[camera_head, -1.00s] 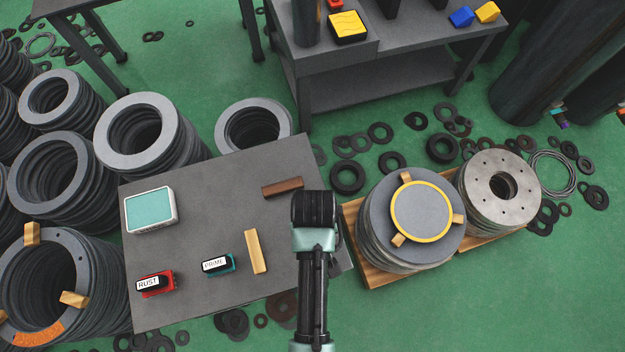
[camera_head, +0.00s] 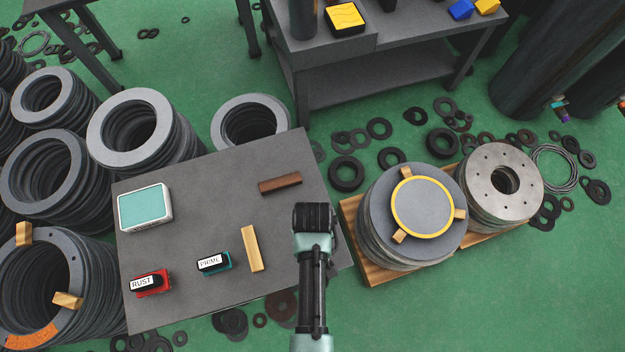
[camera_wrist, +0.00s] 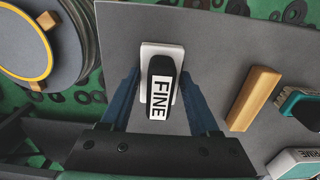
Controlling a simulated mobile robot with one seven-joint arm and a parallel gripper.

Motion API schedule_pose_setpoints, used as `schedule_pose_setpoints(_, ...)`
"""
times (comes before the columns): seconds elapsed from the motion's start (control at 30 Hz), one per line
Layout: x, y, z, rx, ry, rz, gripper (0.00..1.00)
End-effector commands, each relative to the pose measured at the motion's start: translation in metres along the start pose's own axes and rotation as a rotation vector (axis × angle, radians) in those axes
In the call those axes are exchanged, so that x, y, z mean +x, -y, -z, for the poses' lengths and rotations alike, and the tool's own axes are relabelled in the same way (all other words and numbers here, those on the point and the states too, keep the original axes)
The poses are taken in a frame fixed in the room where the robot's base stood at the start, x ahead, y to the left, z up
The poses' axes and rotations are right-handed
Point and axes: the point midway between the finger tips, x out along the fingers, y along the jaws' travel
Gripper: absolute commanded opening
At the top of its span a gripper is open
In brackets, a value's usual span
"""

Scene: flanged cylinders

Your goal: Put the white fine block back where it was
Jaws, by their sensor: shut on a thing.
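The white fine block, a white-based block with a black handle labelled FINE (camera_wrist: 160,88), is between the two blue fingers of my gripper (camera_wrist: 160,80) in the wrist view. My gripper is shut on it, over the grey table top (camera_wrist: 215,30). I cannot tell whether the block touches the table. In the head view my gripper (camera_head: 314,220) is over the table's right part, and my arm hides the block. On the table stand the red RUST block (camera_head: 150,283) and the teal PRIME block (camera_head: 213,263).
The table also holds a pale wooden bar (camera_head: 251,248), a dark brown bar (camera_head: 280,183) and a teal-topped box (camera_head: 145,207). To the right, a flanged cylinder with a yellow ring (camera_head: 422,208) stands on a pallet. Ring stacks (camera_head: 128,125) crowd the left. The table's middle is bare.

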Motion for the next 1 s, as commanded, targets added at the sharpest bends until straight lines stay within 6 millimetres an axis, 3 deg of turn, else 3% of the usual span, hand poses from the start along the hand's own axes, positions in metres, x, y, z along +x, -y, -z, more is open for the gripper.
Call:
schedule_pose_setpoints(0.03,0.002,0.000,0.000,0.000,-0.001,0.000,0.10)
schedule_pose_setpoints(0.07,0.002,0.000,0.000,0.000,0.000,0.000,0.65)
schedule_pose_setpoints(0.2,0.002,0.000,0.000,0.000,0.000,0.000,0.91)
schedule_pose_setpoints(0.6,-0.006,0.000,0.000,0.000,0.000,0.000,0.92)
schedule_pose_setpoints(1.0,-0.087,0.000,0.001,0.000,-0.003,-0.001,0.92)
